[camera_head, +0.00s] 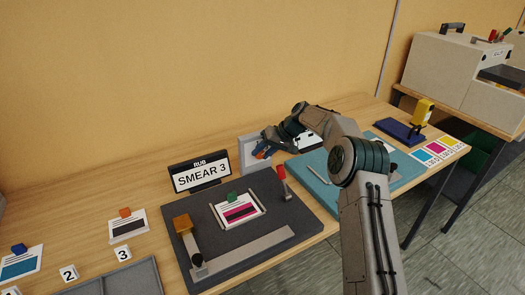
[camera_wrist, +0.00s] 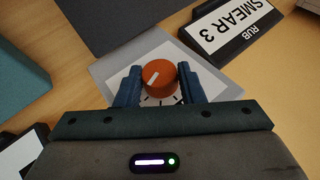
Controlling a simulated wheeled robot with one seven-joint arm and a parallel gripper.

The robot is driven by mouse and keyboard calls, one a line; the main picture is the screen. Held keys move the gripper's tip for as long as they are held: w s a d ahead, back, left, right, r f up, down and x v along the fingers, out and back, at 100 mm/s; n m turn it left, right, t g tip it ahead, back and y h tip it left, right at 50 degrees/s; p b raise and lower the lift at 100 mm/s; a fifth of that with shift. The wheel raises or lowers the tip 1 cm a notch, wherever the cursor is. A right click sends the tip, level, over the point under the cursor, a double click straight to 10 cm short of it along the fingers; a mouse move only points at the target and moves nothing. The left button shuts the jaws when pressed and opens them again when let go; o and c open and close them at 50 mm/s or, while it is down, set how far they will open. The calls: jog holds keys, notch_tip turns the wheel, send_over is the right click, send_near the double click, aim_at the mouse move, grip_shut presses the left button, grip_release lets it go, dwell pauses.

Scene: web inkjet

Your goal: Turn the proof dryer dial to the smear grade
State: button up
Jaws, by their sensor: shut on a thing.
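The proof dryer dial (camera_wrist: 159,76) is a round orange knob with a white pointer line. In the wrist view the line lies slanted across the left part of its top. The dial stands on a pale panel (camera_wrist: 112,66) with a white face and black tick marks; the grade lettering is not readable. My gripper (camera_wrist: 160,80) has its two blue fingers shut on the dial, one on each side. In the head view my gripper (camera_head: 266,149) is at the grey-framed panel (camera_head: 246,148), and the dial is hidden. A sign (camera_head: 202,175) reads "RUB SMEAR 3".
A dark rub board (camera_head: 270,212) with a print card, a red-topped lever and an orange block stands in front of the sign. A teal mat (camera_head: 312,172) lies beneath my arm. Numbered tiles and cards lie at left. A navy pad (camera_head: 399,131) lies at right.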

jog(key=shift+w+d+f+g+y, duration=0.15)
jog(key=shift+g+y, duration=0.25)
jog(key=shift+y, duration=0.4)
jog(key=o, duration=1)
jog(key=b+v, duration=0.1)
jog(key=v, duration=1.3)
jog(key=shift+f, duration=0.15)
